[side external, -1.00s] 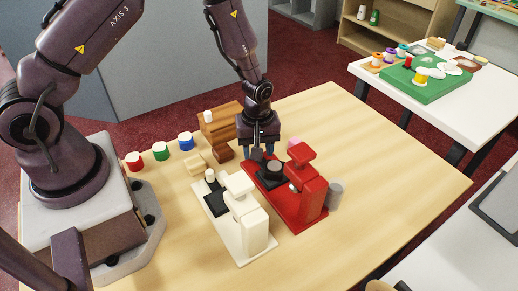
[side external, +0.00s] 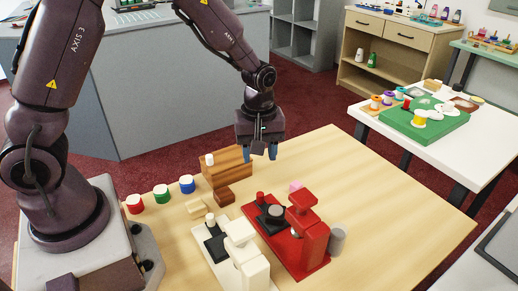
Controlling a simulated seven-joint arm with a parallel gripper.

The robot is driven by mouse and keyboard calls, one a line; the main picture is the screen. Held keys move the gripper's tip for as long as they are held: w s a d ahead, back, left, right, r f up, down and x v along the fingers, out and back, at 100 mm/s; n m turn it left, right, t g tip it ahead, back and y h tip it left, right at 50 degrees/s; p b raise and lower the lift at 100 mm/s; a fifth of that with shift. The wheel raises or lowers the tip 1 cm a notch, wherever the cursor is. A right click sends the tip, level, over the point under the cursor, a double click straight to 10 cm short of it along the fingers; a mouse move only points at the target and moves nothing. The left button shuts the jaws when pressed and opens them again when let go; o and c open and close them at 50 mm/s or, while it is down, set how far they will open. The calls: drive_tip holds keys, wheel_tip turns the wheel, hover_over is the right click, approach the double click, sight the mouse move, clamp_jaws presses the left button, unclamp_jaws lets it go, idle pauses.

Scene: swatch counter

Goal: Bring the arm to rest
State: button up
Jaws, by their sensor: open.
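My gripper (side external: 259,153) hangs above the far edge of the wooden table (side external: 408,185), its two blue-tipped fingers apart and nothing between them. It points down, behind the red device and beside the brown wooden block. The rest of my arm (side external: 52,110) reaches in from the left.
A red device (side external: 315,238) and a white device (side external: 242,240) stand side by side on the table. A grey cylinder (side external: 338,238) and a pink piece (side external: 296,187) are near the red one. A brown block (side external: 226,168) and red, green and blue capped jars (side external: 161,193) stand behind. The table's right side is clear.

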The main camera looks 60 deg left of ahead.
drive_tip(key=shift+r, duration=0.2)
drive_tip(key=s+r+m+t, duration=0.5)
drive_tip(key=s+r+m, duration=0.8)
drive_tip(key=s+r, duration=0.4)
drive_tip(key=shift+s+d+r+m+t, duration=0.2)
drive_tip(key=shift+d+r+m+t, duration=0.1)
drive_tip(key=shift+r, duration=1.15)
